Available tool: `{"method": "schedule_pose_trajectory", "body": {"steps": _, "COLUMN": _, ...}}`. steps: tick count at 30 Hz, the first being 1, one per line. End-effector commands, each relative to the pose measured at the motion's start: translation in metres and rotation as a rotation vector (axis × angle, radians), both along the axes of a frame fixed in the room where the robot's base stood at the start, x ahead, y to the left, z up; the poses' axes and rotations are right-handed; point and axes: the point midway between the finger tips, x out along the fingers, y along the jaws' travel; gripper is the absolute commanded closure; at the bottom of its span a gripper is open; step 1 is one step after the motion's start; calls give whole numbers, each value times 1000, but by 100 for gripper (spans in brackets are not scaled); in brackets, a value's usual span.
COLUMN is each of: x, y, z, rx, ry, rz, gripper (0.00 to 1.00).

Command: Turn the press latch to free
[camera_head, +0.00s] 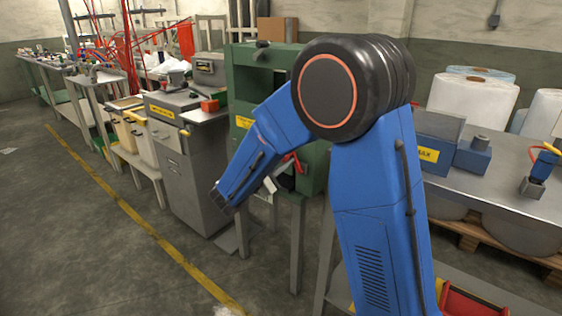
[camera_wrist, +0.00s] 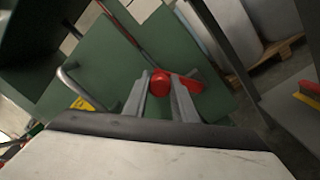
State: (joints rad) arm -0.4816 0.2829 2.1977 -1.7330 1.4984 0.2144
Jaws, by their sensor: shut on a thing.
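The green press (camera_head: 239,93) stands in the middle of the head view, partly hidden behind my blue arm. Its green panel (camera_wrist: 93,62) fills much of the wrist view and looks tilted there. The red press latch (camera_wrist: 187,84) sits on the panel, with a rounded red end between my fingers. My gripper (camera_wrist: 160,82) has its two grey fingers shut on the latch. In the head view a bit of red (camera_head: 292,160) shows beside my forearm; my gripper's fingertips are mostly hidden there.
A grey metal bench (camera_head: 500,190) with blue devices stands at the right. A grey cabinet (camera_head: 190,175) stands left of the press. White rolls (camera_head: 470,97) are behind the bench. The floor at front left, with a yellow line (camera_head: 150,228), is clear.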

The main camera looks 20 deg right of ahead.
Motion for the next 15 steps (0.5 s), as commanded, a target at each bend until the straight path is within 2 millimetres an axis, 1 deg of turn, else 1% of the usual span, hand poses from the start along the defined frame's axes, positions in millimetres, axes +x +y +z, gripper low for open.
{"method": "schedule_pose_trajectory", "body": {"steps": 6, "x": -10, "y": -7, "z": 7, "rx": 117, "ry": -162, "rz": 1, "gripper": 100}}
{"method": "schedule_pose_trajectory", "body": {"steps": 15, "x": -21, "y": -15, "z": 10, "rx": 246, "ry": -340, "rz": 0, "gripper": 100}}
